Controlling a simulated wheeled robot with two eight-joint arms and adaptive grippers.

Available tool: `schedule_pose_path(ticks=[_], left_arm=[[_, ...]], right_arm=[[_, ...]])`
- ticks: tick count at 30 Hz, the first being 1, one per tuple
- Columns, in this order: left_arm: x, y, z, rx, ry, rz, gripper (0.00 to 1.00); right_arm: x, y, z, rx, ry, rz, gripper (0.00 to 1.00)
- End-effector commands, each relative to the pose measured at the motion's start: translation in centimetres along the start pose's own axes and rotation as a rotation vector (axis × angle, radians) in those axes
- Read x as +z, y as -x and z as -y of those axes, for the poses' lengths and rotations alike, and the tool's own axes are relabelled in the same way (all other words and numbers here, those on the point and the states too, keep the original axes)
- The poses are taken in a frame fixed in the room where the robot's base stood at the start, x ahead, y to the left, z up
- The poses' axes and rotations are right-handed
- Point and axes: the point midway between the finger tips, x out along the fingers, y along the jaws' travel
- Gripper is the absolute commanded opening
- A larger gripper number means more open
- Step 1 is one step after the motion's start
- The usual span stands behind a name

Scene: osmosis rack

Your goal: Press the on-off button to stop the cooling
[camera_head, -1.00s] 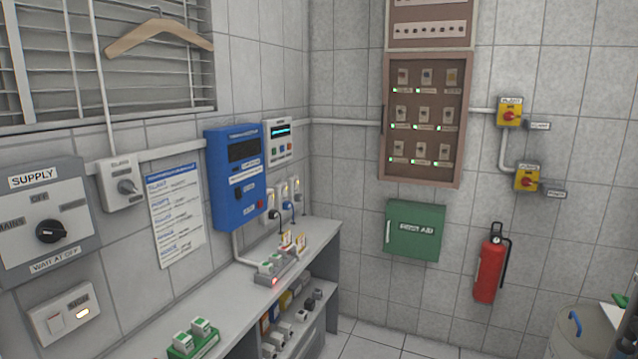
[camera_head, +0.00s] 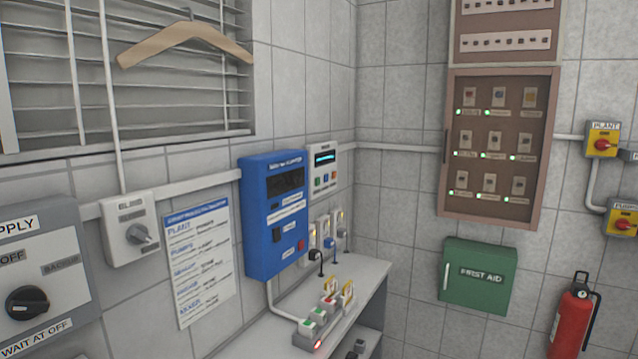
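A white wall controller (camera_head: 323,150) with a lit cyan display and a row of small coloured buttons (camera_head: 325,180) hangs near the corner. A blue wall unit (camera_head: 255,215) stands out just left of it, with a dark window, a black switch (camera_head: 276,236) and a small red button (camera_head: 301,245). The labels on both are too small to read surely, so I cannot tell which button is the cooling's on-off button. Neither of my grippers is in view.
A narrow shelf (camera_head: 365,280) below the blue unit holds small blocks and a red-lit strip. Plugged sockets (camera_head: 325,240) sit above it. A supply switch (camera_head: 27,303), blind switch (camera_head: 132,230), breaker cabinet (camera_head: 447,145), first aid box (camera_head: 478,276) and extinguisher (camera_head: 572,320) surround it.

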Motion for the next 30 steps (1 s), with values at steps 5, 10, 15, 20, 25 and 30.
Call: schedule_pose_path(ticks=[5, 10, 15, 20, 25, 30], left_arm=[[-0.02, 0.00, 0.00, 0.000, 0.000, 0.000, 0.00], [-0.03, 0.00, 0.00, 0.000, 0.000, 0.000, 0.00], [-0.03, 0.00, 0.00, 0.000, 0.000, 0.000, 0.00], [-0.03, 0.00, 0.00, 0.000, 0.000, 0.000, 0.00], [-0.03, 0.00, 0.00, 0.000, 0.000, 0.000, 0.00], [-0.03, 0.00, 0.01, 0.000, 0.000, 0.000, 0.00]], right_arm=[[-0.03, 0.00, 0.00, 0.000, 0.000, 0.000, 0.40], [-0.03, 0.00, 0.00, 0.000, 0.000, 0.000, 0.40], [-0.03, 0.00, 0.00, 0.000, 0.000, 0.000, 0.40], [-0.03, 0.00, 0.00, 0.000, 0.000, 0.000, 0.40], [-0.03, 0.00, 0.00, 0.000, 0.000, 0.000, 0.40], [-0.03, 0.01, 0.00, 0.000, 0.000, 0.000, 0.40]])
